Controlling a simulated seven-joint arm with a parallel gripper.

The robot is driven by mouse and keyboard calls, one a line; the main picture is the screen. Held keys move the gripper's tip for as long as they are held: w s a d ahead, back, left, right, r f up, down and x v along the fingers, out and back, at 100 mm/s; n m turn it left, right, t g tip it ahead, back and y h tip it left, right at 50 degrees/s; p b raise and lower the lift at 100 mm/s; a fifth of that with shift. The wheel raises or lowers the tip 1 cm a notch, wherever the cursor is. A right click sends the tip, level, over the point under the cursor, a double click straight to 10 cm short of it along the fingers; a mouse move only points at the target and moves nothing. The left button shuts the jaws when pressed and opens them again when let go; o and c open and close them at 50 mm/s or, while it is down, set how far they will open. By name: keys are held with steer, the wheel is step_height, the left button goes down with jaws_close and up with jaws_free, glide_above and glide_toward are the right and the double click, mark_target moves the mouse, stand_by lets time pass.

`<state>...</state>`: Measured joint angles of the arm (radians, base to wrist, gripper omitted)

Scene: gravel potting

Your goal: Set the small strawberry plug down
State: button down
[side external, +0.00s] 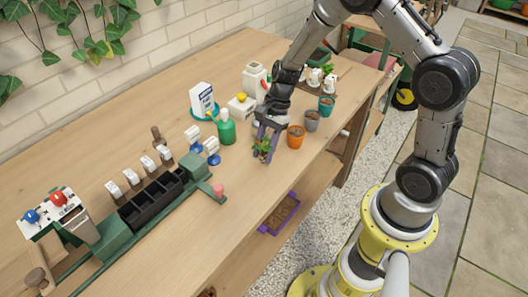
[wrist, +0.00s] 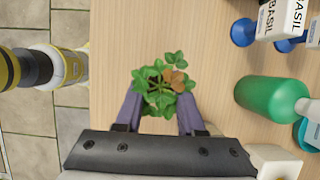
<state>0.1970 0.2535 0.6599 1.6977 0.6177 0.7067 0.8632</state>
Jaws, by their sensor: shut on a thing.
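My gripper (side external: 266,138) reaches down over the middle of the wooden bench and is shut on a small leafy plug (side external: 262,148). In the wrist view the plug (wrist: 160,84) shows green lobed leaves and one brownish leaf between the purple fingers of my gripper (wrist: 158,112). The leaves hide its root ball, and I cannot tell whether its underside touches the bench (side external: 190,215).
An orange pot (side external: 296,137), a grey pot (side external: 311,121) and a teal pot (side external: 326,106) stand right of my gripper. A green spray bottle (side external: 226,130) and blue-based labels stand to the left. A dark compartment tray (side external: 152,210) lies further left. The bench front is clear.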

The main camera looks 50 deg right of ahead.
steer(key=shift+f, duration=0.35)
steer(key=shift+f, duration=0.15)
steer(key=c, duration=0.5)
jaws_free()
steer(key=s+d+r+n+t+h, duration=0.1)
steer(key=s+r+n, duration=0.1)
steer(key=r, duration=0.7)
steer(key=s+d+r+n, duration=0.1)
steer(key=s+r+n, duration=0.2)
steer(key=r, duration=0.7)
steer(key=s+r+n+t+h, duration=0.1)
steer(key=s+r+n, duration=0.1)
steer(key=s+n, duration=0.2)
steer(key=s+r+n+t+h, duration=0.1)
steer(key=s+r+n+t, duration=0.1)
steer(key=s+n, duration=0.2)
steer(key=s+a+r+n+t+h, duration=0.1)
steer(key=s+r+n, duration=0.1)
steer(key=s+n, duration=0.3)
steer(key=shift+s+r+t, duration=0.1)
steer(key=shift+s+t, duration=0.2)
steer(key=shift+s, duration=1.25)
